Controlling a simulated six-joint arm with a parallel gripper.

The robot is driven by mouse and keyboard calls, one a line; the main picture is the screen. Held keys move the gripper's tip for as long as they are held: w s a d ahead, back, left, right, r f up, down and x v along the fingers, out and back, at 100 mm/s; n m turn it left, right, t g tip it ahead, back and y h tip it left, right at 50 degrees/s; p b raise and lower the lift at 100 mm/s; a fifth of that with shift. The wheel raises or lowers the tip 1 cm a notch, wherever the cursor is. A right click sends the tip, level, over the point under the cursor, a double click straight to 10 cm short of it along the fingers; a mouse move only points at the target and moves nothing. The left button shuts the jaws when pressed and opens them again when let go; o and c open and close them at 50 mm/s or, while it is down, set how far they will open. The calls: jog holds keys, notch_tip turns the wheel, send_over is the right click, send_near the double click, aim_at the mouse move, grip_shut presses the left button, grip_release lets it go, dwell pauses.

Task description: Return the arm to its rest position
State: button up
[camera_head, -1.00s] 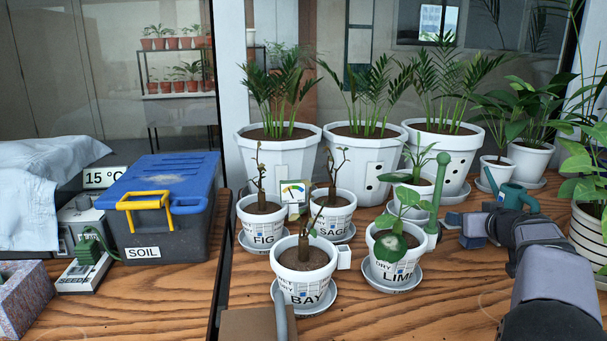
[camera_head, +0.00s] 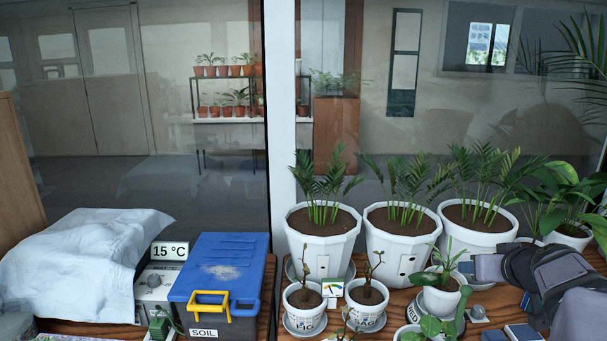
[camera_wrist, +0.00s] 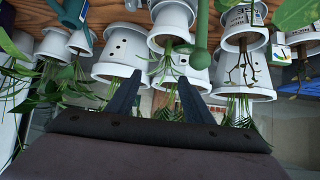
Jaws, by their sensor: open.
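My arm (camera_head: 545,270) reaches in from the lower right in the head view, over the table at the right end of the pots. In the wrist view my gripper (camera_wrist: 158,92) shows two dark fingers spread apart with nothing held between them. That view is upside down, with pots and palms behind the fingers. I cannot tell whether the fingertips touch any leaves. The rest position itself is not marked in any view.
Three large white palm pots (camera_head: 321,238) stand at the back. Small pots FIG (camera_head: 305,317) and SAGE (camera_head: 367,315) stand before them. A blue-lidded SOIL box (camera_head: 222,270) and white cloth (camera_head: 80,270) are left. A green rod (camera_wrist: 201,35) shows near the fingers.

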jog(key=s+a+r+g+y+p, duration=0.1)
jog(key=s+a+r+g+p, duration=0.1)
jog(key=s+a+p, duration=0.3)
jog(key=s+a+r+g+y+p, duration=0.1)
jog(key=s+a+r+g+p, duration=0.15)
jog(key=a+p, duration=0.55)
jog(key=s+a+r+g+y+p, duration=0.1)
jog(key=s+a+r+p, duration=0.15)
jog(key=a+p, duration=0.35)
jog(key=s+a+n+g+h+p, duration=0.1)
jog(key=s+a+g+p, duration=0.15)
jog(key=s+p, duration=0.45)
jog(key=s+a+g+p, duration=0.2)
jog(key=s+g+p, duration=0.1)
jog(key=s, duration=0.7)
jog(key=f+b, duration=0.5)
jog(key=shift+a, duration=0.2)
